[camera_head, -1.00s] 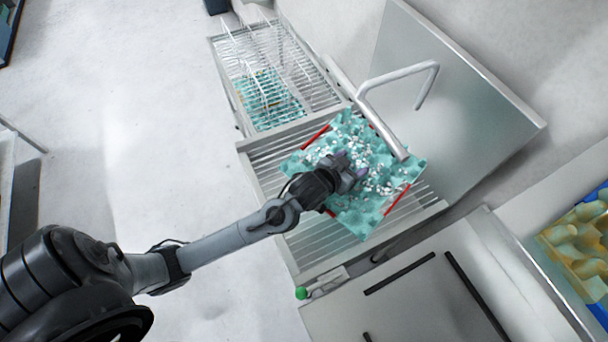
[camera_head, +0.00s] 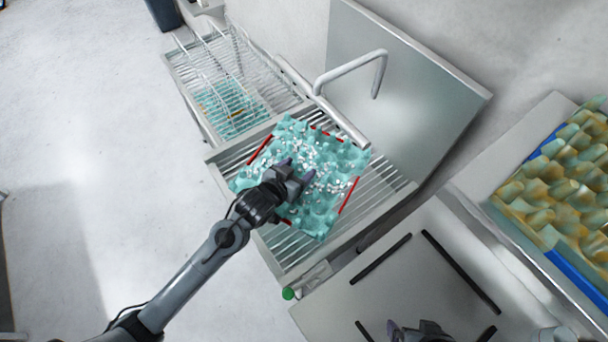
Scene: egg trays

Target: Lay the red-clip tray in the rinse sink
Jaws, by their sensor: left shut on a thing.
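The red-clip tray (camera_head: 325,217) is a teal, bumpy egg tray with red strips along its edges and many white bits scattered on it. It is over the slatted rinse sink (camera_head: 385,190), overlapping the sink's left rim. I cannot tell whether it touches the slats. My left gripper (camera_head: 290,178) is shut on the tray, its fingers over the lower left part. The tray hides much of the sink. A dark part at the bottom edge, likely my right gripper (camera_head: 420,331), is cut off; its jaws are unclear.
A bent grey faucet (camera_head: 350,68) reaches over the sink's back side. A wire rack (camera_head: 240,75) stands beyond, with teal material beneath. A green knob (camera_head: 288,293) is at the near corner. A yellowish egg tray (camera_head: 550,195) on blue lies at right. The near counter (camera_head: 400,275) has black bars.

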